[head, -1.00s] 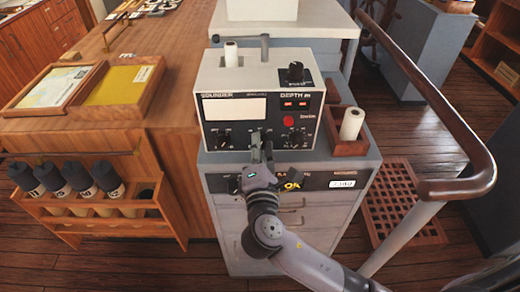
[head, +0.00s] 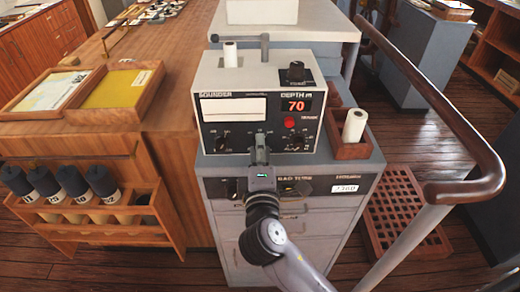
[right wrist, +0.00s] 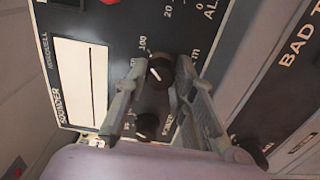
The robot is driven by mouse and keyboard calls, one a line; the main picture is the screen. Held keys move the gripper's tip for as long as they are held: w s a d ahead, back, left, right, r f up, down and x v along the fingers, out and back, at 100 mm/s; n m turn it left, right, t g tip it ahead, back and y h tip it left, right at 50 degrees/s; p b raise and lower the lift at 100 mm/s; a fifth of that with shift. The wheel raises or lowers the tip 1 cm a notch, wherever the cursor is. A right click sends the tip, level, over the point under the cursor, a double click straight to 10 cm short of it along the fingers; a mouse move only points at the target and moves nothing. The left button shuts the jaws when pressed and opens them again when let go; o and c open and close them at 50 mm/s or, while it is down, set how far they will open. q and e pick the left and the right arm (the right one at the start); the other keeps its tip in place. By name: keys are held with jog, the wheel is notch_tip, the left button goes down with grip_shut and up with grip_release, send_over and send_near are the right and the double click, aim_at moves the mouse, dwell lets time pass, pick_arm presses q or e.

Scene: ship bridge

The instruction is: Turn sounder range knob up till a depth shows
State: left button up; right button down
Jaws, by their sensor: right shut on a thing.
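Below is a row of black knobs. My right gripper (head: 260,142) is at the middle one, the range knob, which it mostly hides in the head view. In the right wrist view the range knob (right wrist: 159,72) sits between the two fingers of my right gripper (right wrist: 157,70), with a white pointer mark and scale numbers around it. The gripper is shut on it. My left gripper is not in view.
A neighbouring knob (right wrist: 146,126) lies close to the fingers. A curved wooden handrail (head: 440,110) runs along the right.

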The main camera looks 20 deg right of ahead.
jog(key=shift+f, duration=0.15)
jog(key=c, duration=1.3)
grip_release()
jog(key=shift+s, duration=0.1)
jog(key=v, duration=1.2)
